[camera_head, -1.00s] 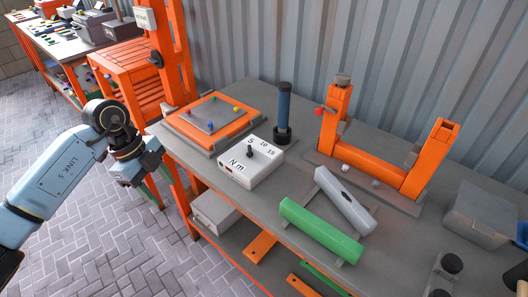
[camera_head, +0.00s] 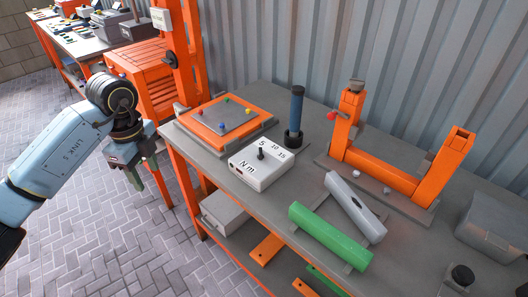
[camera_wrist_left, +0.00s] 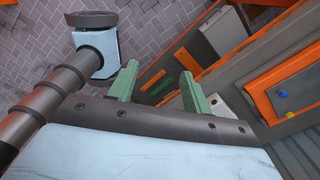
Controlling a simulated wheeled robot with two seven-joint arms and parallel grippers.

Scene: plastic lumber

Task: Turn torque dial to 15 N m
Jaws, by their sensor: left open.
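The torque dial is a white box (camera_head: 266,172) with a small black knob (camera_head: 261,152) on top, in the head view near the bench's front edge. The marks 5, 10 and 15 run along its far side, and "N m" is on the near side. The knob's exact pointing is too small to tell. My left gripper (camera_head: 144,176) is left of the bench, over the paved floor, well apart from the dial. Its green fingers are apart and empty, also in the left wrist view (camera_wrist_left: 158,76). My right gripper is not in view.
On the bench, an orange-framed board (camera_head: 183,121) with coloured pegs lies left of the dial, and a dark blue upright cylinder (camera_head: 297,110) stands behind it. A green bar (camera_head: 328,236), a grey bar (camera_head: 355,207) and an orange frame (camera_head: 385,170) are to the right.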

